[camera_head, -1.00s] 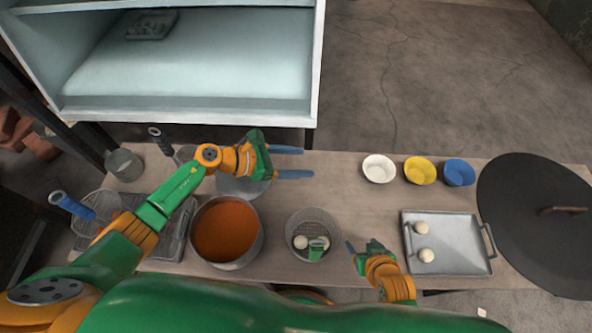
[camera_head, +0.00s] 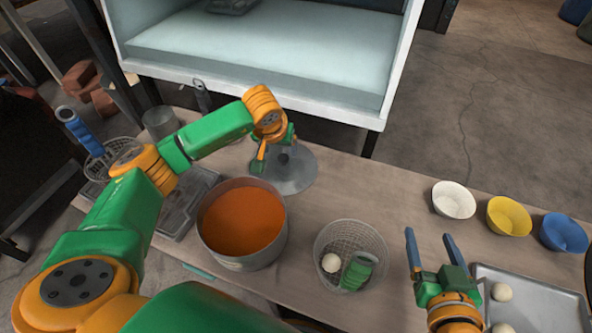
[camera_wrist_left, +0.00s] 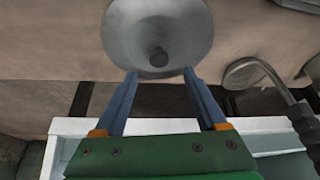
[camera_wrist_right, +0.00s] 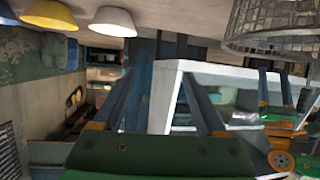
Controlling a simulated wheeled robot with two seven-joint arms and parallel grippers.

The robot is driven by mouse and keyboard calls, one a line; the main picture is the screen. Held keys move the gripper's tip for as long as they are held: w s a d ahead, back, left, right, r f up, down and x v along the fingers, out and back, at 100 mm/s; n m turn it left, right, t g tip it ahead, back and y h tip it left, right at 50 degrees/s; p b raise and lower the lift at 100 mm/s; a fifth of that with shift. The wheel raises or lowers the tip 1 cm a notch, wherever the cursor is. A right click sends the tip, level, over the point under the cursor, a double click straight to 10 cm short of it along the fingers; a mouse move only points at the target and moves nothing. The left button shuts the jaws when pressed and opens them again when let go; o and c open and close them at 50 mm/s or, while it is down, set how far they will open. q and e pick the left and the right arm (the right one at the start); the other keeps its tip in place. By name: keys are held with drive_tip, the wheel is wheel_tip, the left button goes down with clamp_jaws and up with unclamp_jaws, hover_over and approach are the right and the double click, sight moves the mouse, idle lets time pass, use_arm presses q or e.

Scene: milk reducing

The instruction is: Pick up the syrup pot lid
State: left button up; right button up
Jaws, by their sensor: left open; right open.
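The syrup pot lid (camera_head: 300,178) is a round grey metal disc lying on the table behind the syrup pot. In the left wrist view the lid (camera_wrist_left: 158,22) shows its dark round knob (camera_wrist_left: 158,58). My left gripper (camera_wrist_left: 160,75) is open and empty, its two blue fingers apart on either side of the knob's line. In the head view the left gripper (camera_head: 272,158) is over the lid's left part; whether it touches is hidden. The syrup pot (camera_head: 212,243) is open and holds orange-brown liquid. My right gripper (camera_head: 430,235) is open and empty above the table.
A wire basket (camera_head: 375,240) with a white ball and a green-handled item stands right of the pot. White (camera_head: 454,200), yellow (camera_head: 509,216) and blue (camera_head: 564,233) bowls and a metal tray (camera_head: 545,300) are at the right. A white-framed cabinet (camera_head: 270,75) stands behind the table.

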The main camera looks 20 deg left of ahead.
sight(283, 157)
use_arm(q)
drive_tip(key=b+x, duration=0.1)
drive_tip(key=x, duration=0.2)
drive_tip(key=shift+b, duration=0.3)
drive_tip(key=b+x, duration=0.1)
drive_tip(key=x, duration=0.2)
drive_tip(key=shift+b, duration=0.3)
drive_tip(key=shift+r, duration=0.1)
clamp_jaws()
use_arm(e)
drive_tip(key=s+a+r+n+t+y, duration=0.1)
drive_tip(key=s+r+t+y, duration=0.1)
drive_tip(key=r+t, duration=0.4)
drive_tip(key=s+a+r+t+y, duration=0.1)
drive_tip(key=r+t, duration=0.5)
drive_tip(key=r, duration=0.8)
drive_tip(key=s+y, duration=0.1)
drive_tip(key=y, duration=0.1)
drive_tip(key=shift+s+r+n+y, duration=0.25)
drive_tip(key=shift+r+n+y, duration=0.05)
drive_tip(key=shift+r+n, duration=0.1)
